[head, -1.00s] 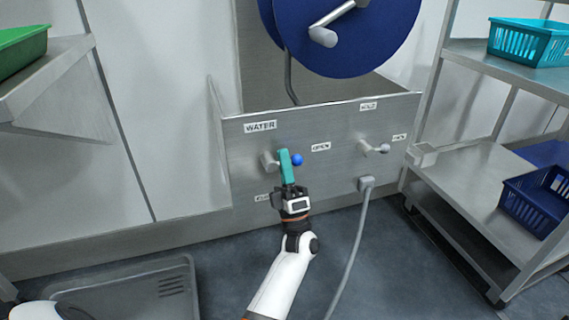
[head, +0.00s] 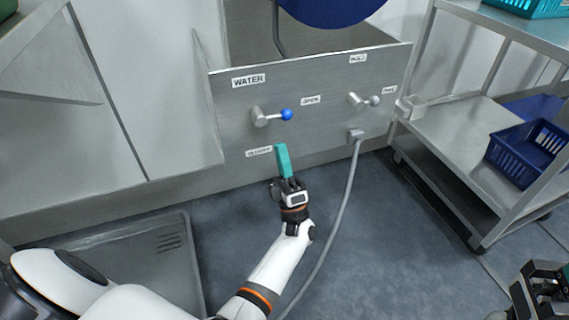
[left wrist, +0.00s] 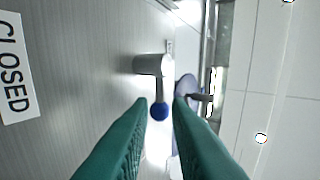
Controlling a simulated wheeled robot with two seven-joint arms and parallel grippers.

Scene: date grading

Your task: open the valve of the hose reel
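The water valve (head: 264,117) sits on the steel panel under the WATER label (head: 249,80). Its short lever ends in a blue ball (head: 286,114) and points right, towards the OPEN label (head: 310,100). The CLOSED label (head: 259,151) is below the valve. My left gripper (head: 281,150) is below the lever, apart from it. In the left wrist view, its teal fingers (left wrist: 163,104) are parted and empty, with the blue ball (left wrist: 159,112) beyond the gap between the tips. My right gripper (head: 545,285) is at the lower right edge, partly cut off; its fingers are unclear.
A second valve with a grey knob (head: 373,100) is to the right on the same panel. A grey hose (head: 340,200) hangs from a fitting below it. The blue reel (head: 325,10) is above. A steel shelf cart (head: 450,150) with a blue basket (head: 530,150) stands right.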

